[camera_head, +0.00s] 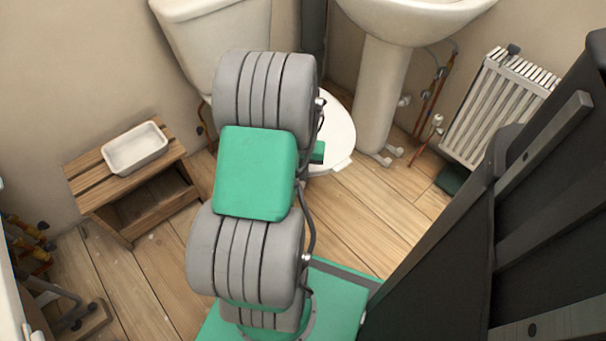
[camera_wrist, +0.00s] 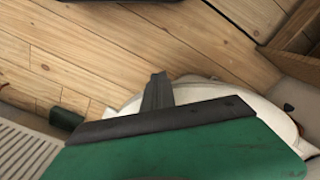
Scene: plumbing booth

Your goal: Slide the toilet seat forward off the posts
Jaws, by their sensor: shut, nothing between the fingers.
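The white toilet seat (camera_head: 341,133) shows only in part in the head view, as a rounded edge to the right of my arm. The rest of the toilet bowl is hidden behind my arm. In the wrist view, a white curved rim (camera_wrist: 200,90) of the toilet shows behind my gripper (camera_wrist: 158,82). My gripper is shut and empty, its dark fingers together in front of or over the rim. I cannot tell whether they touch it. The posts are hidden in both views.
The toilet tank (camera_head: 215,35) stands against the back wall. A pedestal sink (camera_head: 383,95) is close to the right of the seat. A radiator (camera_head: 497,105) is farther right. A wooden stool (camera_head: 92,187) with a white tray (camera_head: 135,149) stands left. Floor (camera_head: 365,215) in front is clear.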

